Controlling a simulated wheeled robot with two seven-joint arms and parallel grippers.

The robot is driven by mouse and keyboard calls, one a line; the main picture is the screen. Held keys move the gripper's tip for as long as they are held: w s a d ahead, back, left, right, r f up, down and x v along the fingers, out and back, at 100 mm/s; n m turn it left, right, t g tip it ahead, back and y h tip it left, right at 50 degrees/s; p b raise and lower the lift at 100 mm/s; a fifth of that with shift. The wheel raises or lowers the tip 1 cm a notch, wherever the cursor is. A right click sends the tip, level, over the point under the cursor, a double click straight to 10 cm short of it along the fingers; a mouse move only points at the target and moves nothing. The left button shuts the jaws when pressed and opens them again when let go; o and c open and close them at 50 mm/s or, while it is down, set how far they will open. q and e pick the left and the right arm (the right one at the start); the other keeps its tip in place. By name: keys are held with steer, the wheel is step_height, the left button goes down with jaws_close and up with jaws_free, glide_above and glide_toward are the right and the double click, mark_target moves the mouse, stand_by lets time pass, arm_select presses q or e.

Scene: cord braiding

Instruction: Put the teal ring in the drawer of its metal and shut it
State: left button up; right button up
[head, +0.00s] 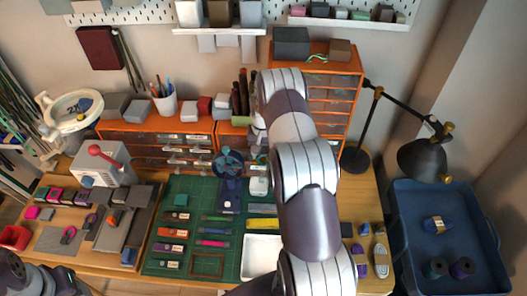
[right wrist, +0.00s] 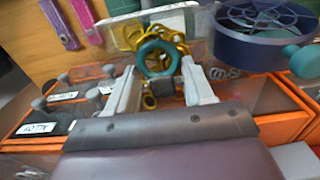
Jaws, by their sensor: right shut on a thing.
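The teal ring (right wrist: 158,58) is between the fingertips of my right gripper (right wrist: 160,82) in the right wrist view. It is held over an open clear drawer (right wrist: 122,36) with several gold rings (right wrist: 172,36) inside. Whether the ring touches them I cannot tell. In the head view my right gripper (head: 260,143) is at the front of the orange drawer cabinet (head: 233,130), mostly hidden by my own arm, and the ring is not visible there. Part of my left arm shows at the lower left corner; its fingers cannot be made out.
A dark blue round frame (head: 228,162) stands beside the open drawer; it is close to it in the right wrist view (right wrist: 262,18). Other labelled drawers (right wrist: 92,95) sit nearby. A green mat (head: 178,218) with cords and a white tray (head: 261,258) lie in front. A blue bin (head: 405,215) is at right.

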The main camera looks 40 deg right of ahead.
mark_target(263, 160)
steer(key=shift+f, duration=0.2)
steer(key=o, duration=1)
steer(key=shift+w+r+b, duration=0.1)
steer(key=shift+r+b, duration=0.35)
steer(key=shift+b, duration=0.05)
steer(key=shift+r+b, duration=1.05)
steer(key=shift+r, duration=4.8)
